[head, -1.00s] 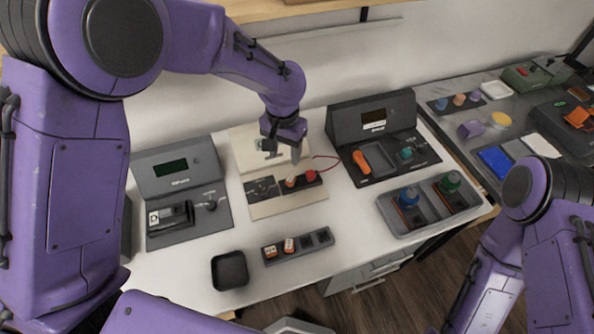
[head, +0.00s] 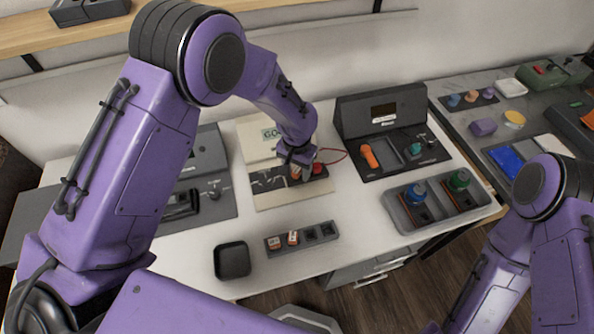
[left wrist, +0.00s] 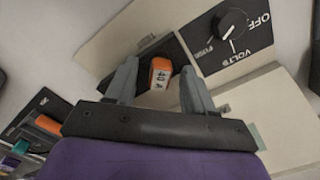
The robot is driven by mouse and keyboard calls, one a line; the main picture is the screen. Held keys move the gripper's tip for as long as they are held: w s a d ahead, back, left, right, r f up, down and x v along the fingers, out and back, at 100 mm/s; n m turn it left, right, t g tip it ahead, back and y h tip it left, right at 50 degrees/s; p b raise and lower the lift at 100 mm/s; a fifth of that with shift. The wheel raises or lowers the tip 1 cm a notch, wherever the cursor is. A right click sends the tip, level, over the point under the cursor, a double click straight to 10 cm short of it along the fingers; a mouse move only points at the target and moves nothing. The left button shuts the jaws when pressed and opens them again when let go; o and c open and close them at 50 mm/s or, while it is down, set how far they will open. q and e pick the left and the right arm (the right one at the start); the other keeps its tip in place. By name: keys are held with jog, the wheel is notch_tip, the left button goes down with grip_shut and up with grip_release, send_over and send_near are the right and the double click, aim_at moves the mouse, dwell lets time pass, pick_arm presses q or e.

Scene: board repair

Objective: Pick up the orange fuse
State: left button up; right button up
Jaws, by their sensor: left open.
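The orange fuse (left wrist: 160,73), marked 40 A, sits in a dark slot on the beige test board (head: 292,196). In the left wrist view it lies between the two grey fingers of my left gripper (left wrist: 158,82), which is open and not closed on it. In the head view my left gripper (head: 302,163) is low over the board and mostly hides the fuse. My right arm shows at the lower right of the head view, but its gripper is out of the picture.
A red knob (head: 318,169) is close beside the left gripper. A dial marked VOLTS and OFF (left wrist: 231,23) is near the fuse. A dark holder (head: 326,232) with two orange-and-white fuses (head: 275,243) and a black tray (head: 232,261) stand in front.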

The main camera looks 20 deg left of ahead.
pick_arm(q)
grip_shut()
jog(key=shift+r, duration=0.1)
notch_tip(320, 180, up, 3)
jog(key=shift+w+f+b, duration=0.1)
jog(key=shift+f+b, duration=0.05)
jog(key=shift+b, duration=0.45)
jog(key=s+d+r, duration=0.7)
jog(key=s+r, duration=0.3)
jog(key=s, duration=0.2)
jog(key=shift+s+b, duration=0.25)
jog(key=shift+b, duration=0.2)
jog(key=shift+r, duration=0.15)
